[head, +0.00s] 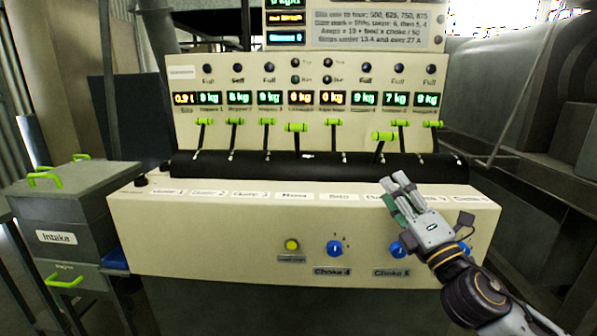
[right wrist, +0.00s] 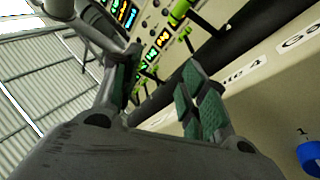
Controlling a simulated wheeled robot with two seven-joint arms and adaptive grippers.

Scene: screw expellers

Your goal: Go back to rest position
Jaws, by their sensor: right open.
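My right gripper (head: 392,194) is in front of the right part of the cream control console (head: 200,240). Its fingers point up and left toward the row of green-handled levers (head: 296,127). In the right wrist view the two green-padded fingers (right wrist: 155,95) are apart, with nothing between them. The gripper covers part of the label strip in the head view. Whether it touches the panel cannot be told. My left gripper is in neither view.
A blue choke knob (head: 334,248) and a yellow button (head: 292,244) are on the console front. Another blue knob (head: 398,249) lies close to my right gripper. Grey Intake boxes (head: 60,237) stand at left. Dark machinery (head: 540,90) fills the right side.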

